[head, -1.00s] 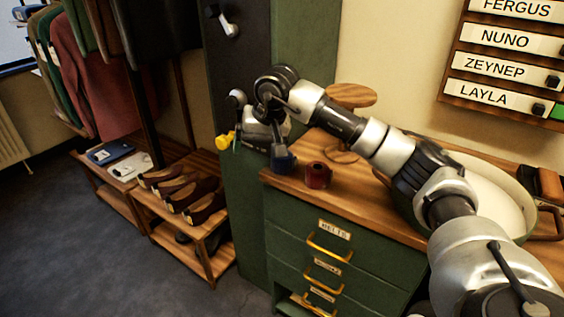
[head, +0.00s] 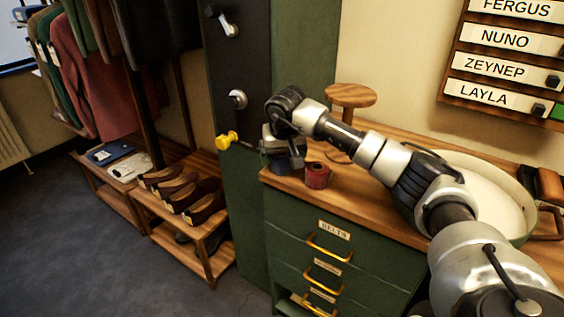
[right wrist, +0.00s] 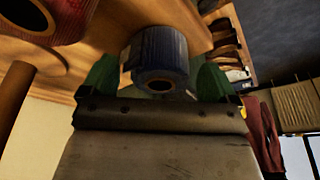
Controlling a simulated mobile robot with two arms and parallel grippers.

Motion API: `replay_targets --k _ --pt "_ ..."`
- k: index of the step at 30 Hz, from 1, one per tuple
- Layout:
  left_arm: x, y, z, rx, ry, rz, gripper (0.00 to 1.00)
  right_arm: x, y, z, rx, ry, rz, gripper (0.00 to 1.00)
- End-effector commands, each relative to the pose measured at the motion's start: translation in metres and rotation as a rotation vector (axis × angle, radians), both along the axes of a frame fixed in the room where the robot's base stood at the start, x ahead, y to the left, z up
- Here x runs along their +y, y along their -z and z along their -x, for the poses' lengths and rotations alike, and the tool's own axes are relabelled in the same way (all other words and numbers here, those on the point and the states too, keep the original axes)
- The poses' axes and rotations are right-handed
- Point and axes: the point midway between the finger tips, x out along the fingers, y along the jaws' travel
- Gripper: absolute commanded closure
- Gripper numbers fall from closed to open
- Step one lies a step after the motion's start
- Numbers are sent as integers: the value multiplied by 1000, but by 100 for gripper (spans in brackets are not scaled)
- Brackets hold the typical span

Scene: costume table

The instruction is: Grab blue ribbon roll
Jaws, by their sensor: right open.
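The blue ribbon roll (head: 279,166) stands near the left end of the wooden cabinet top, partly hidden by my right gripper. In the right wrist view the blue roll (right wrist: 161,55) lies between the two green fingertips, with its dark hole showing. My right gripper (right wrist: 157,80) is open, with a finger on either side of the roll; I cannot tell whether either touches it. In the head view this gripper (head: 281,155) is low over the roll. My left gripper is not in view.
A red ribbon roll (head: 318,175) stands close to the right of the blue one. A round wooden stand (head: 350,96) is behind it, and a large pale round tray (head: 487,195) is further right.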

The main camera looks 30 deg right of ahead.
Motion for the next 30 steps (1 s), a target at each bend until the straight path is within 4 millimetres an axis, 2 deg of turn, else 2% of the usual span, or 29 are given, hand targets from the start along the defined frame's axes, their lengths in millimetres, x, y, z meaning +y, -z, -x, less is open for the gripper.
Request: replay_targets --k 3,9,18,20,26,30 --pt "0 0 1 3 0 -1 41 -2 12 -3 -1 0 0 10" --pt "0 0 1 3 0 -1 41 -2 12 -4 -2 0 1 10" --pt "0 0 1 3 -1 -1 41 -2 12 -4 -2 0 1 56" --pt "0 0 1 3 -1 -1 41 -2 12 -4 -2 0 1 64" --pt "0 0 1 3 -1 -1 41 -2 11 -4 -2 0 1 64" --pt "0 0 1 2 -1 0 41 -2 0 -4 -6 0 -1 64"
